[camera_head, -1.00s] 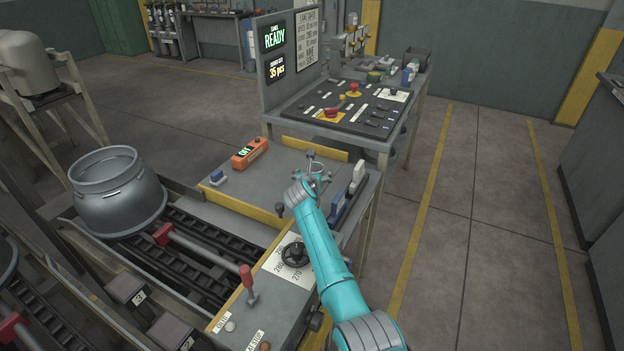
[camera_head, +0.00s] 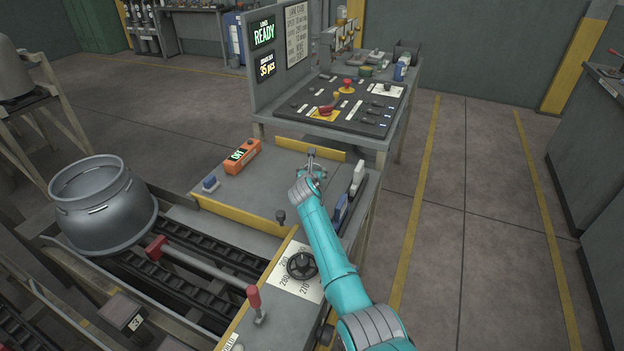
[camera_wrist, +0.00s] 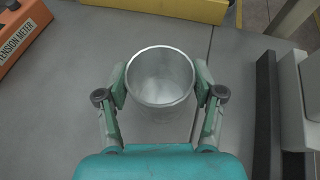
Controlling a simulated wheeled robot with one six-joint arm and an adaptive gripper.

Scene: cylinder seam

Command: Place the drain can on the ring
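The drain can (camera_wrist: 160,78) is a plain grey metal can with an open round mouth, seen from above in the wrist view. My gripper (camera_wrist: 161,90) has one teal finger on each side of it, and both pads appear to touch its wall. The can looks upright over the grey bench top. In the head view my gripper (camera_head: 314,170) is over the bench, and the can is mostly hidden there. I cannot make out the ring in either view.
A yellow strip (camera_head: 310,148) edges the back. A large metal pot (camera_head: 100,205) stands on the roller lane.

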